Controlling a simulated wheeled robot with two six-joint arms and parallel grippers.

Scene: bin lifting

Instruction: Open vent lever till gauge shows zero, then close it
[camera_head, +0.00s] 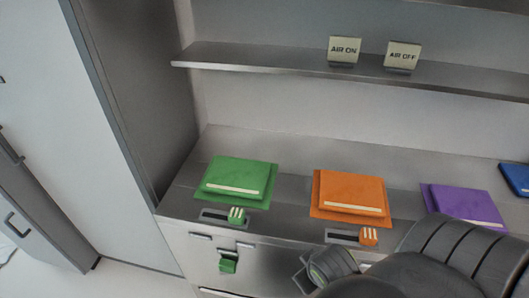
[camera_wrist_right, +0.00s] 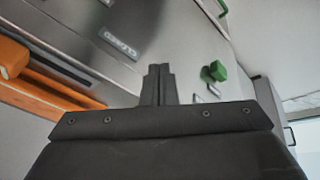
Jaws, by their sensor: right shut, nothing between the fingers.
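A green lever (camera_head: 228,261) sits on the front face of the steel bench, below the green slider knob (camera_head: 237,215). In the right wrist view a green block (camera_wrist_right: 215,71), apparently this lever, stands out from a metal face to the right of my right gripper (camera_wrist_right: 158,70). The gripper's fingers are together and empty, apart from the green block. A plate reading "CLOSED" (camera_wrist_right: 118,41) shows upside down on the metal face. In the head view my right arm comes in from the lower right and covers part of the bench front. I cannot make out a gauge reading. My left gripper is not in view.
Green (camera_head: 238,178), orange (camera_head: 350,194), purple (camera_head: 463,205) and blue (camera_head: 516,180) panels lie on the bench top. An orange slider knob (camera_head: 368,236) is by the orange panel. "AIR ON" (camera_head: 344,50) and "AIR OFF" (camera_head: 403,55) signs stand on the shelf (camera_head: 270,64) above.

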